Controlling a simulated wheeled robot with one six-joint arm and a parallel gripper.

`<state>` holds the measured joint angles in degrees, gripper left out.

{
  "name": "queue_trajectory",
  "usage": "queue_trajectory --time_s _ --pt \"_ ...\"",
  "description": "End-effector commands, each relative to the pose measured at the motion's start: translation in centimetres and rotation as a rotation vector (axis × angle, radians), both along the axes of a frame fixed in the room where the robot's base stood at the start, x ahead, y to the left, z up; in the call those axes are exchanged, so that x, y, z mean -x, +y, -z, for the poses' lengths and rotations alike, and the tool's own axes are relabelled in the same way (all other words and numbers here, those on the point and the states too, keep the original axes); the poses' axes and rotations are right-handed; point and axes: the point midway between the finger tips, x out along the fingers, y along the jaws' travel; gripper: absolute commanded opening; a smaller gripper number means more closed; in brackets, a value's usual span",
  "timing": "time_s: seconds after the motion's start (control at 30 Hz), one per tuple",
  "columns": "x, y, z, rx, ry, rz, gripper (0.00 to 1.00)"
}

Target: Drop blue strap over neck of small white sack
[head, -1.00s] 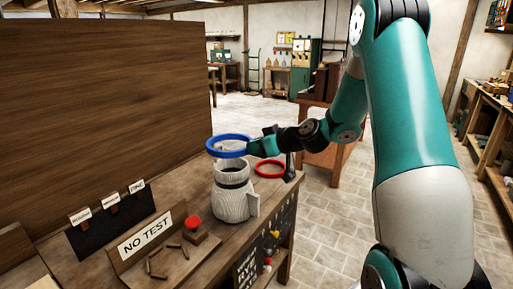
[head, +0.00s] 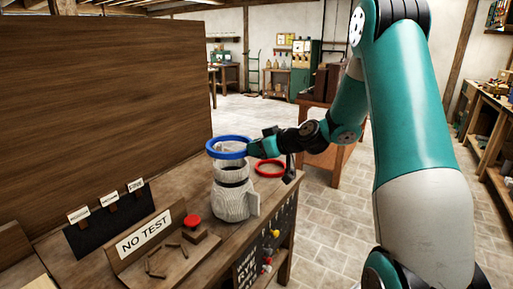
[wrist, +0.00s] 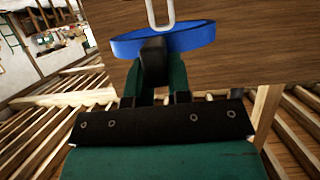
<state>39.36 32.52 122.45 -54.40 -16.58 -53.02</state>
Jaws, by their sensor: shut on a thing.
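The small white sack (head: 232,199) stands upright on the wooden bench. A dark band (head: 233,182) shows around its upper part. The blue strap (head: 228,155) is a ring held roughly level at the sack's top, and the sack's mouth shows inside and below it. My gripper (head: 253,148) is shut on the ring's right edge. In the wrist view the blue strap (wrist: 190,39) lies across the fingertips of my gripper (wrist: 155,50). Whether the strap touches the sack, I cannot tell.
A red ring (head: 270,168) lies behind the sack near a dark stand. A red button (head: 192,221) on a wooden block and a "NO TEST" sign (head: 144,234) stand left of the sack. A tall wooden panel (head: 110,100) backs the bench.

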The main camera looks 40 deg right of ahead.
Motion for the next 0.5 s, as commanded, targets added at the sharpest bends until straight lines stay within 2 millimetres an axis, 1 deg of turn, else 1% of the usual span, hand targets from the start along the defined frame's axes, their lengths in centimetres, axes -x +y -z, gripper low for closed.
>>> queue_trajectory --time_s 0.03,0.5 --pt "0.0 0.0 0.4 0.000 0.000 0.000 0.00" --pt "0.0 0.0 1.9 0.000 0.000 0.000 0.00"
